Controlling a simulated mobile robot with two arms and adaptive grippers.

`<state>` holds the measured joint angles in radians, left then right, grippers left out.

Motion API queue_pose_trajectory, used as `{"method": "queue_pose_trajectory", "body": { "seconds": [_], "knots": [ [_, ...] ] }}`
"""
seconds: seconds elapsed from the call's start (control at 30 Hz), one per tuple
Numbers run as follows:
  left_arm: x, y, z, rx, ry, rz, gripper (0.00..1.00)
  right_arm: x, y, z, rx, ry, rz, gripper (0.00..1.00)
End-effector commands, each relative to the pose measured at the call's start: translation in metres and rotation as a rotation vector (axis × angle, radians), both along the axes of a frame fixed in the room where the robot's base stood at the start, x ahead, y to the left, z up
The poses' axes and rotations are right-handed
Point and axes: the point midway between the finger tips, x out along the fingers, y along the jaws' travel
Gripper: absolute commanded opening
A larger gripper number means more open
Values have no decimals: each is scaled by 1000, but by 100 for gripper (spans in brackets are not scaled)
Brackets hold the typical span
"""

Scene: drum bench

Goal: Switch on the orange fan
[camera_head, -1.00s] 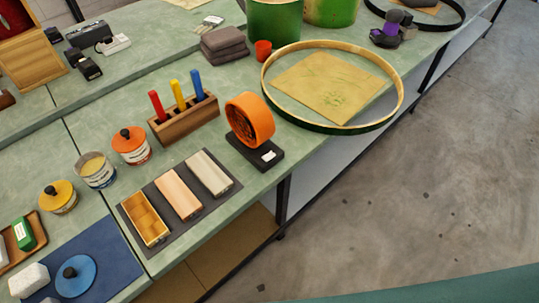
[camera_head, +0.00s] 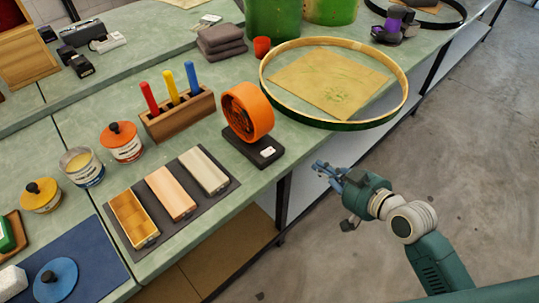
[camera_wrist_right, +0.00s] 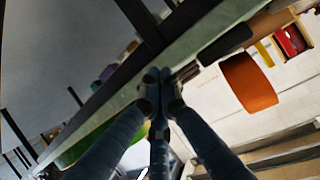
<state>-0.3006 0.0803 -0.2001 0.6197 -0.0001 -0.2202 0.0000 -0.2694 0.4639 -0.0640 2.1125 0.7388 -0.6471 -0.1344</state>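The orange fan (camera_head: 248,111) stands on its dark base (camera_head: 254,147) near the front edge of the bench. A small white switch (camera_head: 267,152) is on top of the base; its on or off position is too small to tell. The fan also shows in the right wrist view (camera_wrist_right: 248,82), with its base (camera_wrist_right: 225,44) beside it. My right gripper (camera_head: 322,168) is in front of the bench edge, to the right of the fan base and apart from it. In the right wrist view its fingertips (camera_wrist_right: 158,76) are together and empty. My left gripper is not in view.
A large wooden hoop (camera_head: 403,104) lies right of the fan, over a tan sheet. A wooden holder (camera_head: 182,119) with coloured sticks stands behind left. A dark mat (camera_head: 187,212) with blocks lies in front left. The floor side of the bench is free.

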Motion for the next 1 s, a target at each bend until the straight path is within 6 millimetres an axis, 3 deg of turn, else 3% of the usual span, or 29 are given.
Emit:
{"method": "queue_pose_trajectory", "body": {
  "seconds": [0.03,0.1,0.2,0.33,0.77,1.0],
  "knots": [
    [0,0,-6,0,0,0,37,-6,14,27,10,-45,46,0],
    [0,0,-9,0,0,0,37,-16,32,59,25,-91,101,0],
    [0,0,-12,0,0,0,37,-32,51,93,38,-140,165,0],
    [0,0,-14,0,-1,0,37,-47,66,118,44,-175,218,0],
    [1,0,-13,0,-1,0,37,-51,71,126,48,-186,232,0],
    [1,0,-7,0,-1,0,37,-33,86,123,53,-186,231,0]
  ]
}}
